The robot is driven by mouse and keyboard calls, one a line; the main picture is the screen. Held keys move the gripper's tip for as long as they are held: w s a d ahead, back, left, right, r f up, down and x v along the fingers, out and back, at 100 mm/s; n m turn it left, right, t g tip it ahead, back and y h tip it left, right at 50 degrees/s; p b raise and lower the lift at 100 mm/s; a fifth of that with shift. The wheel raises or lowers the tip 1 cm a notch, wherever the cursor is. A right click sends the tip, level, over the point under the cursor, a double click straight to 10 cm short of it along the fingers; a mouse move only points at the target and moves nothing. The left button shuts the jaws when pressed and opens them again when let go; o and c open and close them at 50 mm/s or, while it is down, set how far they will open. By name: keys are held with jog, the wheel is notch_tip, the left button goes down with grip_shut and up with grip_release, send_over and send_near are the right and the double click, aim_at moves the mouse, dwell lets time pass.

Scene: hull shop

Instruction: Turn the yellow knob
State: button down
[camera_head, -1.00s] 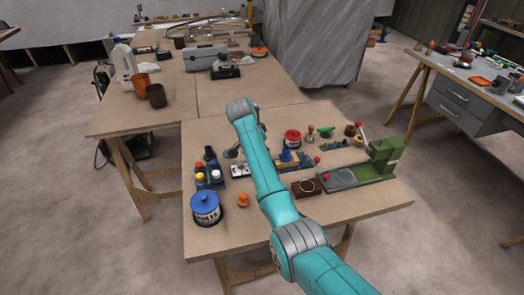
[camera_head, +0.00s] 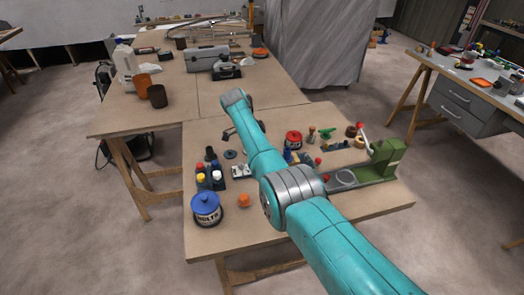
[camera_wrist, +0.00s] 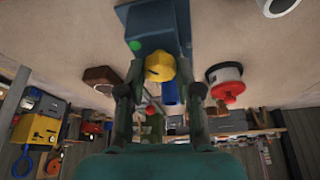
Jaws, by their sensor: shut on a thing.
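The yellow knob (camera_wrist: 158,67) sits at the end of a dark blue box (camera_wrist: 150,28) with a green dot on its face, in the wrist view. My gripper (camera_wrist: 160,78) has one finger on each side of the knob and is shut on it. The fingers cover the knob's sides. In the head view my arm's wrist is over the near table, and I cannot make out the knob or the fingertips there.
On the near table (camera_head: 225,240) stand a blue-lidded tin (camera_head: 206,210), an orange knob-like piece (camera_head: 243,201), several small bottles, a red tin (camera_head: 293,139) and a green press (camera_head: 385,158).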

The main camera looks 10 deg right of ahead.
jog(key=shift+f+m, duration=0.1)
jog(key=shift+m, duration=0.4)
dwell(0.3)
jog(key=c, duration=0.8)
grip_release()
jog(key=v, duration=1.2)
jog(key=shift+w+d, duration=0.1)
jog(key=shift+w, duration=0.1)
